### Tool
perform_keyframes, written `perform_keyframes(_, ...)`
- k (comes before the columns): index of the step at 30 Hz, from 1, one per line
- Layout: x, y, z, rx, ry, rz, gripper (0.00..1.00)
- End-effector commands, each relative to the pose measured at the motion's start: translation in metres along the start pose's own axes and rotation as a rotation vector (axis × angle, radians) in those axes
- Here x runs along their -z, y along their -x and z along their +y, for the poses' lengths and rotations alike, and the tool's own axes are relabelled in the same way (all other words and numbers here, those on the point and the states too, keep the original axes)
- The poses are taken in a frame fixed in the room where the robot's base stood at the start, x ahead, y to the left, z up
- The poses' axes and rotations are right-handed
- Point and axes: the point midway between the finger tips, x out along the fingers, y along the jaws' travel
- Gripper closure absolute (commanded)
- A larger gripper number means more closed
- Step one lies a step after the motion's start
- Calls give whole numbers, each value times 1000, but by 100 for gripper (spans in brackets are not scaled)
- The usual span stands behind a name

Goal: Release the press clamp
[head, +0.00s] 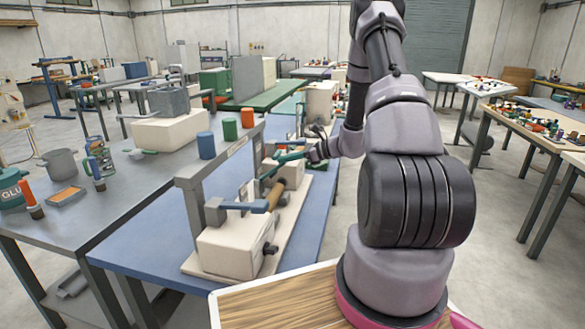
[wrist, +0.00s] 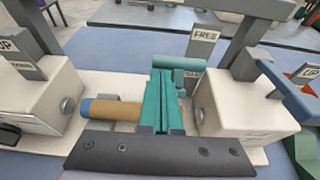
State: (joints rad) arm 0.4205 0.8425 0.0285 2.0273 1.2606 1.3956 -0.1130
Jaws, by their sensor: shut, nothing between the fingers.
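The winder (head: 225,250) stands on a blue table, with cream end blocks and a grey overhead frame. I cannot tell for certain which part is the press clamp. A blue-grey lever (head: 240,206) sits on the near block; a similar lever (wrist: 290,92) is at the right in the wrist view. A label reading FREE (wrist: 204,35) stands behind a teal bar (wrist: 180,62). My gripper (wrist: 160,100) has its teal fingers together and empty, between the two cream blocks. It is beside a brown roll (wrist: 112,111) with a blue end; contact is unclear.
Labels reading UP stand at the left (wrist: 14,45) and right (wrist: 310,72) in the wrist view. The grey frame (head: 220,155) rises over the winder. Blue, green and orange cylinders (head: 230,130) stand beyond it. A grey bench (head: 110,215) is at left.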

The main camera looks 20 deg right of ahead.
Motion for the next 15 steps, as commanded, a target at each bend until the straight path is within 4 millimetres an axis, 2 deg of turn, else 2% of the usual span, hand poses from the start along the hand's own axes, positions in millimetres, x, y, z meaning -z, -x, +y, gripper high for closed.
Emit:
perform_keyframes(1,-11,-5,1,-4,10,44,100)
perform_keyframes(6,-33,-20,1,-3,12,204,100)
perform_keyframes(12,-55,-41,1,-2,13,390,100)
perform_keyframes(15,-61,-50,0,0,3,394,100)
